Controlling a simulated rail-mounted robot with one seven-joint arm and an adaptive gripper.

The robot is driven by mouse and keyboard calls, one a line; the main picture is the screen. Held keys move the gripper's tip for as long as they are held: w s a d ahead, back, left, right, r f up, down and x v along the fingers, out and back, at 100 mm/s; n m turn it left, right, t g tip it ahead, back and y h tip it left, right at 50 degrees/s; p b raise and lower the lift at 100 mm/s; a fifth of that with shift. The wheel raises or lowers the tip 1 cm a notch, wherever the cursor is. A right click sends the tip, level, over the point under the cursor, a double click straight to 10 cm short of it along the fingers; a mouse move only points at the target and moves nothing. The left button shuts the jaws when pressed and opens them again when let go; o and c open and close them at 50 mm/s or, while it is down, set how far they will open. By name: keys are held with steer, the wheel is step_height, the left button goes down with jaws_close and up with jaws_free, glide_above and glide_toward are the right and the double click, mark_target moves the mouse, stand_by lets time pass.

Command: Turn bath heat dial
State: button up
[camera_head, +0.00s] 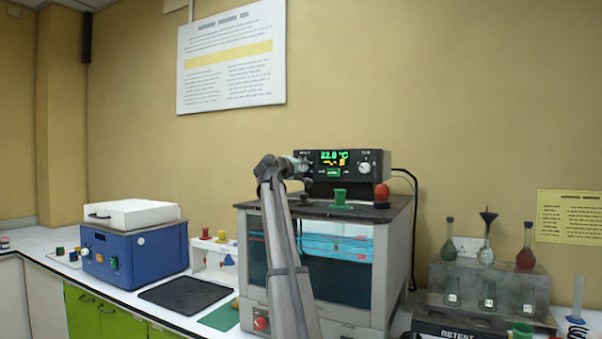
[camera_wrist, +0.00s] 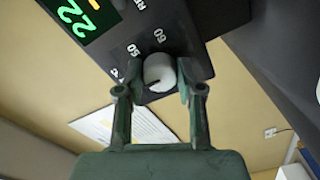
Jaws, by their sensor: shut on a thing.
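The heating bath (camera_head: 385,250) stands on the counter, a clear-fronted tank with blue liquid. Its black control panel (camera_head: 345,178) on top reads 22.0 °C in green. In the wrist view, a round white dial (camera_wrist: 157,66) with a dark pointer line sits on the panel beside the green display (camera_wrist: 75,14); marks 50 and 60 show around it. My gripper (camera_wrist: 160,80) is shut on this dial, one finger on each side. Another white knob (camera_head: 365,168) is at the panel's right.
A green cup (camera_head: 340,198) and a red bulb (camera_head: 382,192) stand on the bath's top in front of the panel. A blue box machine (camera_head: 135,255) is to the left. A flask rack (camera_head: 488,290) is to the right. A dark mat (camera_head: 185,295) lies on the counter.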

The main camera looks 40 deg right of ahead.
steer(key=shift+r, duration=0.1)
stand_by(0.3)
steer(key=o, duration=1.2)
steer(key=shift+c, duration=0.2)
steer(key=v, duration=1.2)
